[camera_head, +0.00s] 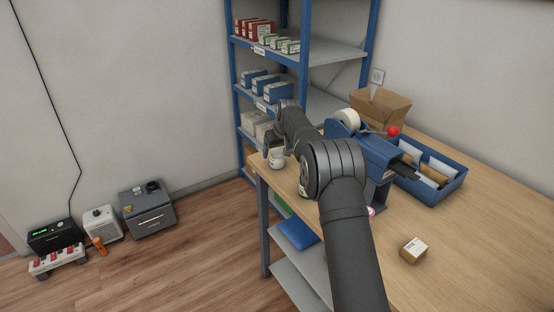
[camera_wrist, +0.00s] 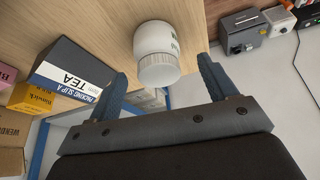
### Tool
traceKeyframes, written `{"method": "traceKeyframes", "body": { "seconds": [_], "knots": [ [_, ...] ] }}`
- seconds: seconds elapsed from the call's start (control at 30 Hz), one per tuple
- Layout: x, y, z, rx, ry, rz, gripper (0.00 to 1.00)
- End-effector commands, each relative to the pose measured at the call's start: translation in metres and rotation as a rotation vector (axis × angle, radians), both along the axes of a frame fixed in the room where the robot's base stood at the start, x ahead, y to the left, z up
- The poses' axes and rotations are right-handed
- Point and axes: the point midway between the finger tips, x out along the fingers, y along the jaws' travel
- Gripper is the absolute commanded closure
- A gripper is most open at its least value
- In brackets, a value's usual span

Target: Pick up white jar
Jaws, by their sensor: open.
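The white jar (camera_head: 277,158) stands on the wooden counter near its far left corner. In the wrist view the jar (camera_wrist: 157,38) shows its ribbed white lid (camera_wrist: 159,70) turned toward me and some dark lettering on its side. My gripper (camera_head: 272,147) is at the jar in the head view. In the wrist view my gripper (camera_wrist: 162,70) is open, with one finger on each side of the lid and a gap to both. Nothing is held. The head view does not show clearly how far the fingers are from the jar.
A dark box marked TEA (camera_wrist: 72,72) lies left of my fingers in the wrist view. In the head view a blue tape dispenser (camera_head: 345,128), a blue tray (camera_head: 440,187) and a small carton (camera_head: 413,250) are on the counter. A blue-framed shelf (camera_head: 303,70) stands behind.

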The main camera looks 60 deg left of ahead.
Motion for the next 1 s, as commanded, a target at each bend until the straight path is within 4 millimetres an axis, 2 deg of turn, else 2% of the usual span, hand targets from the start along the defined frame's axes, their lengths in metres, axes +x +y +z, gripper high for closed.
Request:
{"method": "traceKeyframes", "body": {
  "seconds": [0.33,0.67,0.93,1.0],
  "knots": [
    [0.004,0.018,-0.038,-0.002,0.0,0.0,0.22],
    [0.005,0.02,-0.043,-0.001,0.0,0.0,0.22],
    [0.005,0.02,-0.043,-0.001,0.0,0.0,0.74],
    [0.005,0.02,-0.043,-0.001,0.0,0.0,0.74]
  ]
}}
